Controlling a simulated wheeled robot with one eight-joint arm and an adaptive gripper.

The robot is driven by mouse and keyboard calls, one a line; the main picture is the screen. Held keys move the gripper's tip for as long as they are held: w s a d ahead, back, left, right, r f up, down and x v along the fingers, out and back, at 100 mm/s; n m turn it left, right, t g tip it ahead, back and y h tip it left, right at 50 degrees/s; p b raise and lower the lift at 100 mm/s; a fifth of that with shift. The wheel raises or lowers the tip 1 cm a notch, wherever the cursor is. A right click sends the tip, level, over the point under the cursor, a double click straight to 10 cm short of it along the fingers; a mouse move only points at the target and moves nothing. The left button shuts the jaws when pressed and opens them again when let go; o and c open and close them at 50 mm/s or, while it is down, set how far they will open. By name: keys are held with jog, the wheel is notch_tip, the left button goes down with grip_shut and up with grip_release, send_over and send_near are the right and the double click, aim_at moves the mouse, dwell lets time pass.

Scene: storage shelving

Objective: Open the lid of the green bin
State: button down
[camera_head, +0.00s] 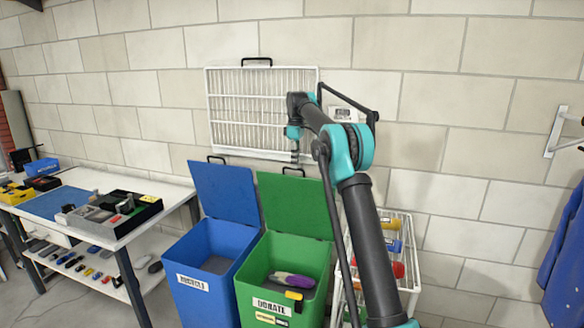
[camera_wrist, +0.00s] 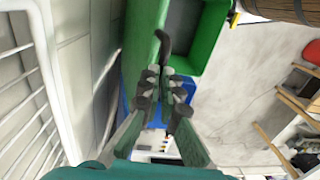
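The green bin (camera_head: 255,285) stands on the floor with its lid (camera_head: 293,205) raised, leaning back towards the wall. A black handle (camera_head: 294,172) is on the lid's upper edge. My gripper (camera_head: 295,158) points down just above this handle. In the wrist view, my gripper (camera_wrist: 162,74) has a narrow gap between its fingers, and the curved black handle (camera_wrist: 165,42) is right at the fingertips. I cannot tell whether they touch. The lid (camera_wrist: 140,45) and the bin's rim (camera_wrist: 215,40) also show there. A purple and grey item (camera_head: 292,281) is inside the bin.
A blue bin (camera_head: 192,292) with a raised lid (camera_head: 224,190) stands to the left. A white wire rack (camera_head: 407,225) is close on the right. A white grille (camera_head: 238,78) is on the wall behind. A worktable (camera_head: 172,189) with trays and tools is at the far left.

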jog(key=shift+w+d+f, duration=0.35)
jog(key=shift+w+f, duration=0.05)
jog(key=shift+w, duration=0.15)
jog(key=shift+w+d+f, duration=0.3)
jog(key=shift+w+f, duration=0.05)
jog(key=shift+w, duration=0.15)
jog(key=c, duration=2.2)
grip_release()
jog(key=o, duration=0.5)
jog(key=shift+w+d+f, duration=0.1)
jog(key=shift+w+f, duration=0.4)
jog(key=shift+f, duration=0.05)
jog(key=shift+o, duration=0.5)
jog(key=shift+s+r, duration=0.15)
jog(key=shift+r, duration=0.05)
jog(key=shift+s+r, duration=0.1)
